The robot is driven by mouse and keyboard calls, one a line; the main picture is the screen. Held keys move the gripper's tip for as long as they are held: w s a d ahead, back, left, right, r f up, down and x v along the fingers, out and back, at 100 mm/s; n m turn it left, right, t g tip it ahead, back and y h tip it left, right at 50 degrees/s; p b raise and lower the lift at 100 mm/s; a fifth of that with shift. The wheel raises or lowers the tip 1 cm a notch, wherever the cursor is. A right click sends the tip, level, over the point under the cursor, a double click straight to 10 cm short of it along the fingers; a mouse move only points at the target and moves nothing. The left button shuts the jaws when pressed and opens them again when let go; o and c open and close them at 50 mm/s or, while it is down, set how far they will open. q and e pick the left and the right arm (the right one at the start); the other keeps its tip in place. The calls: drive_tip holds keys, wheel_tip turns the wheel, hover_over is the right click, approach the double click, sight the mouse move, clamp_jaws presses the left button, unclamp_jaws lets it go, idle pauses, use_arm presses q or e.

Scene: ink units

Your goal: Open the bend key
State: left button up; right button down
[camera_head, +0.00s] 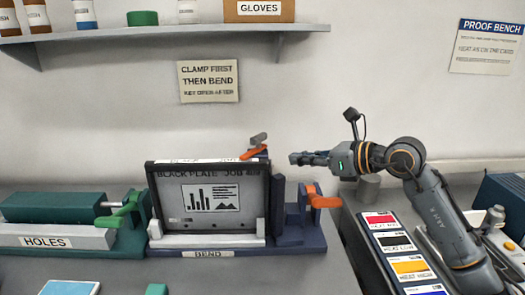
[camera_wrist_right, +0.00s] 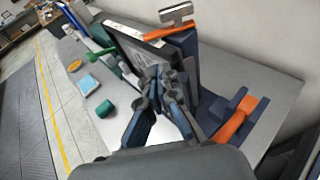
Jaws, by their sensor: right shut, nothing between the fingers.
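The bend unit (camera_head: 209,252), labelled BEND, is dark blue and holds an upright black-framed plate (camera_head: 165,215). A small grey T-shaped handle (camera_head: 259,139), which looks like the bend key, stands at the plate's upper right; it also shows in the right wrist view (camera_wrist_right: 177,12). An orange lever (camera_head: 253,153) lies just below it. Another orange lever (camera_head: 325,202) sits on the block at right, also in the wrist view (camera_wrist_right: 235,118). My right gripper (camera_head: 292,159) is shut and empty, right of the handle and apart from it. My left gripper is out of view.
A green HOLES unit (camera_head: 60,205) stands at left. A tray of colour cards (camera_head: 376,232) lies at right, below my right arm. A wall sign (camera_head: 208,82) reads "clamp first then bend, key opens after". A shelf (camera_head: 165,40) hangs above; the air below it is clear.

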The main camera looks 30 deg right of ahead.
drive_tip(key=p, duration=0.5)
approach(253, 155)
drive_tip(key=x, duration=0.5)
drive_tip(key=shift+w+a+r, duration=0.1)
drive_tip(key=shift+w+a, duration=0.1)
drive_tip(key=shift+w, duration=0.05)
drive_tip(key=shift+w+a+f, duration=0.2)
drive_tip(key=shift+w+f, duration=0.05)
drive_tip(key=shift+w, duration=0.25)
drive_tip(key=shift+d, duration=0.1)
